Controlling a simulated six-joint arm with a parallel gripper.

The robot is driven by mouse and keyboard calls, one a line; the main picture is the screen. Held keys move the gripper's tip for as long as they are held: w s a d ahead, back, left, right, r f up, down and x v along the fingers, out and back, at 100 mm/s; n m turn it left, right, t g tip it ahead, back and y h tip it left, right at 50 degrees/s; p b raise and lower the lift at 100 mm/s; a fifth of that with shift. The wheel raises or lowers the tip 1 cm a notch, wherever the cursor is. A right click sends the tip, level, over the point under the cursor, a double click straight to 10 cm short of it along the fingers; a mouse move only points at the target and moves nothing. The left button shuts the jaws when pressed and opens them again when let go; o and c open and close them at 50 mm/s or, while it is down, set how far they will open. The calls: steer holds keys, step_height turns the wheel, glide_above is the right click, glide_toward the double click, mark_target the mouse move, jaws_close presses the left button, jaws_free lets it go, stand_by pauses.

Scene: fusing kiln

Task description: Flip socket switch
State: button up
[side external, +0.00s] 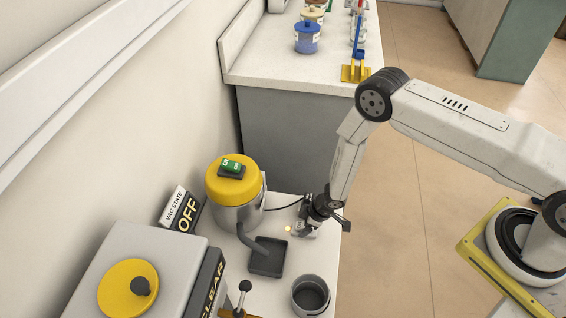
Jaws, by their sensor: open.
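A small pale socket (299,233) lies on the white bench, partly hidden by my gripper. A small yellowish light spot shows at its left edge. Its switch cannot be made out. My gripper (320,223) is open, pointing down, right over the socket near the bench's right edge. Whether it touches the socket cannot be told. A dark cable (288,205) runs from the vacuum canister (241,213) toward the socket. The canister has a yellow lid with a green switch (232,166) that reads ON. A sign (182,212) beside it reads VAC STATE OFF.
A hose drops from the canister to a dark square tray (268,258). A grey round cup (310,296) stands at the front, with a small black-knobbed lever (243,290) left of it. A grey box (140,270) with a yellow dial fills the lower left. A further counter (283,67) holds jars.

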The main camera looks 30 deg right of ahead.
jaws_close()
stand_by(0.6)
steer(key=shift+s+d+f+t+y, duration=0.1)
steer(key=shift+s+d+t+y, duration=0.05)
steer(key=shift+t+y, duration=0.85)
steer(key=shift+s+d+f+t+y, duration=0.1)
steer(key=shift+s+d+t+y, duration=0.05)
steer(key=shift+t+y, duration=0.85)
steer(key=shift+r, duration=0.1)
jaws_free()
steer(key=shift+d, duration=0.1)
